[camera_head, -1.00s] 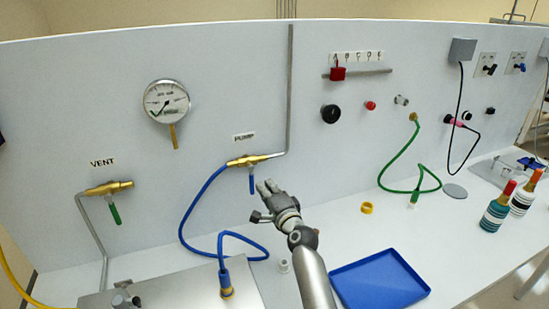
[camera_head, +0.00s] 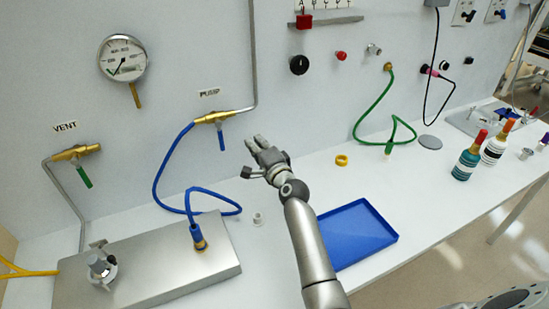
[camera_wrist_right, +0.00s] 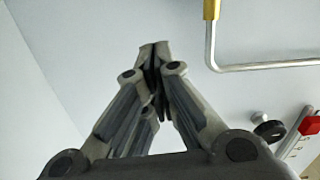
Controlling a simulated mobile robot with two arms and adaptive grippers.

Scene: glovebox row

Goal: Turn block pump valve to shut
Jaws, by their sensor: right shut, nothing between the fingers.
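The pump valve (camera_head: 218,117) is a brass body on the upright panel under the "PUMP" label (camera_head: 209,92). Its blue lever handle (camera_head: 221,140) hangs straight down. My right gripper (camera_head: 256,142) is to the right of the handle, apart from it. Its fingers are shut and empty; the closed tips also show in the wrist view (camera_wrist_right: 154,48). A brass end of what looks like the pump valve (camera_wrist_right: 211,9) shows at the top of the wrist view; its handle is not in that view. My left gripper is not in view.
A blue hose (camera_head: 160,170) loops from the pump valve to a steel block (camera_head: 160,285). The vent valve (camera_head: 76,153) with a green handle is at left. A blue tray (camera_head: 355,235), yellow ring (camera_head: 342,160) and bottles (camera_head: 467,157) stand on the bench.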

